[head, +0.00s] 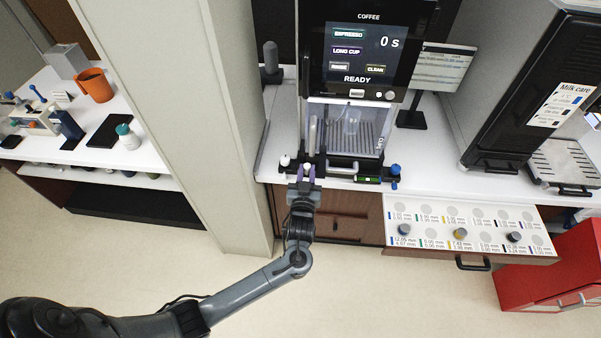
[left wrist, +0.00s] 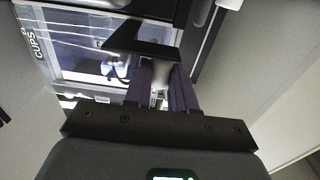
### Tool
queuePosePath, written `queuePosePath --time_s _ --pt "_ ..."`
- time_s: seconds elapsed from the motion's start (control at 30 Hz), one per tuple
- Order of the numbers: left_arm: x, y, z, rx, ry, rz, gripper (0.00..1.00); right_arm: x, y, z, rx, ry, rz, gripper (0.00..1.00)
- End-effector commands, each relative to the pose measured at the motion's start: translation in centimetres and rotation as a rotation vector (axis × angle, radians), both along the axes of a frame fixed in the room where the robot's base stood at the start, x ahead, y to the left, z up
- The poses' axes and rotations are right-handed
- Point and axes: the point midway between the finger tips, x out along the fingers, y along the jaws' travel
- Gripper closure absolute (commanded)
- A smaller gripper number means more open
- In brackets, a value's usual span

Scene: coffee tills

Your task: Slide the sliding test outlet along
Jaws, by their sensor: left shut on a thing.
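The coffee machine (head: 366,50) stands on the white counter with a lit screen reading READY. A clear-fronted bay (head: 345,128) under it holds a clear cup (head: 351,120). My left gripper (head: 306,174) is at the left part of the bay's front base. Its purple fingers are shut on a small pale post, which I take to be the sliding test outlet (left wrist: 161,77); it shows between the fingers in the left wrist view. The fingers hide much of it. A dark flat piece (left wrist: 142,42) lies just beyond the fingertips. My right gripper is not in view.
A blue knob (head: 395,170) and a white knob (head: 285,160) flank the bay's base. An open drawer (head: 470,228) with several round pieces juts out at the right. A beige pillar (head: 190,110) stands close on the left. A red cabinet (head: 560,275) is at lower right.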

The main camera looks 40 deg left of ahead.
Motion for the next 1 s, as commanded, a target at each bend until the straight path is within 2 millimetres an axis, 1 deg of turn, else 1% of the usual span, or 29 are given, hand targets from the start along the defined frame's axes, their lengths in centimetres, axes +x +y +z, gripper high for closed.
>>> queuePosePath --time_s 0.03,1.0 --pt "0.2 -0.6 -0.1 -0.002 -0.001 -0.004 1.0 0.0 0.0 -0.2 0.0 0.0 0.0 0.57" --pt "3.8 -6.3 -0.2 0.0 0.0 -0.004 1.0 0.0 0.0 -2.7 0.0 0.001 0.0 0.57"
